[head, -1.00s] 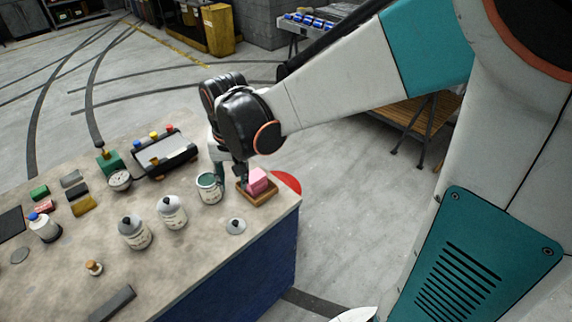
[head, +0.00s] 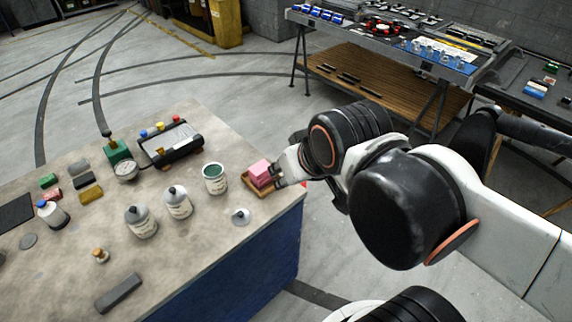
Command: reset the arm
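My arm reaches in from the right in the head view, folded low beside the workbench (head: 205,262). My gripper (head: 279,177) is at the bench's right corner, its dark fingertips overlapping the right side of a small wooden tray (head: 257,191). A pink block (head: 260,172) sits in that tray. I cannot tell whether the fingers touch the block or tray, or whether they are open, as the view is small and partly blocked by my own wrist.
An open can with green contents (head: 214,179) stands left of the tray. A lid (head: 240,216), two lidded jars (head: 177,203) and a console (head: 171,143) are also on the bench. A parts table (head: 400,40) stands behind my arm. Floor between is clear.

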